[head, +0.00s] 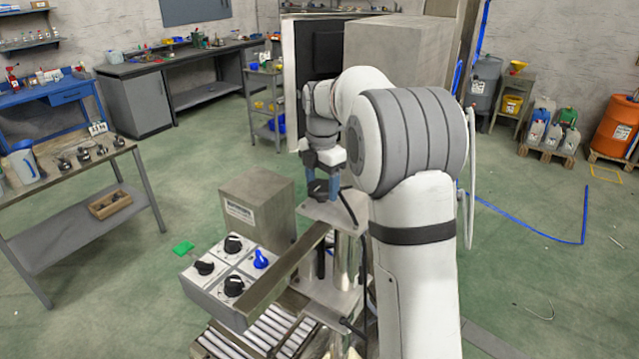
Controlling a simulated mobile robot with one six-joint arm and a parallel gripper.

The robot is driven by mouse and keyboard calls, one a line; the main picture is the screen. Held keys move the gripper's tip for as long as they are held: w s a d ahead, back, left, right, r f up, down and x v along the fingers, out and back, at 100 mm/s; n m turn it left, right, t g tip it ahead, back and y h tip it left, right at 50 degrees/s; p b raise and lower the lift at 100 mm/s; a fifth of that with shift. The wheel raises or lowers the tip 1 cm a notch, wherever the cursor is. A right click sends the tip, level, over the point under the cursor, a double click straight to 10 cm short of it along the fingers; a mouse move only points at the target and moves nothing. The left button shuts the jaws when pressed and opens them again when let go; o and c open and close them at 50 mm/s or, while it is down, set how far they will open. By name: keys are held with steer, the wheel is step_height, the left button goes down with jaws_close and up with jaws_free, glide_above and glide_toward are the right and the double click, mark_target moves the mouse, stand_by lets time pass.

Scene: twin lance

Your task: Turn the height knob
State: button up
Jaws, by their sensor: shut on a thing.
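My gripper (321,188) points down at the metal top plate (345,212) of the lance stand. It is shut on a small dark knob there, apparently the height knob, which the fingers mostly hide. How far the knob is turned cannot be seen. A grey control panel to the left carries several knobs: black ones, such as the upper one (233,244) and the lower one (234,286), and a blue one (260,259). My gripper is apart from that panel.
A grey box (257,206) stands behind the panel, and a metal bar (275,272) runs beside it. A roller conveyor (262,335) lies below. A tall metal cabinet (395,55) stands close behind my arm. A side table (60,180) is at the left. Green floor is open at the right.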

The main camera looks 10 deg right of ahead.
mark_target(322, 185)
steer(key=n, duration=0.4)
steer(key=shift+r+n, duration=0.1)
steer(key=shift+n, duration=2.2)
steer(key=o, duration=1)
steer(key=shift+r+b, duration=0.55)
steer(key=shift+r, duration=3.3)
